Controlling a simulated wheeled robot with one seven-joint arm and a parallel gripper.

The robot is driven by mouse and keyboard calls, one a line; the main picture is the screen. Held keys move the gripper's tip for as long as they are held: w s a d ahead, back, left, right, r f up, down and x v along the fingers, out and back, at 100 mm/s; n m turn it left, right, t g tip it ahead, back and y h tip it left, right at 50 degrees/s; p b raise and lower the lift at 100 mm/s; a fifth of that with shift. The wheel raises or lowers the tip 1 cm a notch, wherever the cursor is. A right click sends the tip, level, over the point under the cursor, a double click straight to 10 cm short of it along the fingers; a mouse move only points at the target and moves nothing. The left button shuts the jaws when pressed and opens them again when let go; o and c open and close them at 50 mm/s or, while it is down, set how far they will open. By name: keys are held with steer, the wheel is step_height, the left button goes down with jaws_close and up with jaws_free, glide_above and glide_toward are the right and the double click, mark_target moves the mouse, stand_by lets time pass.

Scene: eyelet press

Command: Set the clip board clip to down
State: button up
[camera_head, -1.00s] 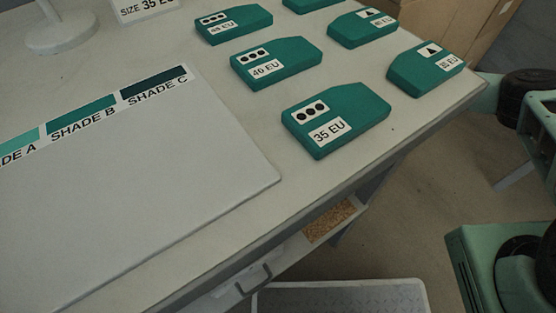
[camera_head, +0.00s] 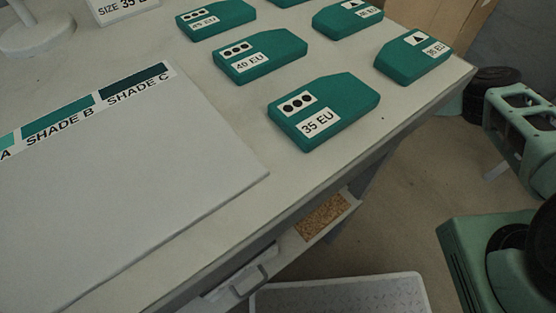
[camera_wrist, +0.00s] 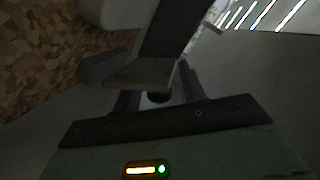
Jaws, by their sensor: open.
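I cannot make out the clip board or its clip in either view. My gripper (camera_wrist: 157,97) shows in the dark wrist view, its two dark fingers apart with a gap between them. I see nothing held in it. A grey block-like shape (camera_wrist: 140,72) lies just beyond the fingers; I cannot tell what it is or whether they touch it. The fingertips are not in the head view.
The table (camera_head: 230,225) bears a grey board (camera_head: 120,190) with shade labels and several green size blocks (camera_head: 325,112). Below its edge are an open compartment of tan granules (camera_head: 322,215), a handle (camera_head: 250,278) and a pale tray (camera_head: 340,295).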

jaws_close()
steer(key=shift+s+d+r+p, duration=0.1)
steer(key=shift+r+p, duration=0.1)
steer(key=shift+p, duration=0.45)
steer(key=shift+s+n+p, duration=0.1)
steer(key=shift+n+p, duration=0.25)
steer(key=shift+n, duration=0.05)
steer(key=shift+d+f, duration=0.1)
steer(key=shift+f, duration=0.1)
jaws_free()
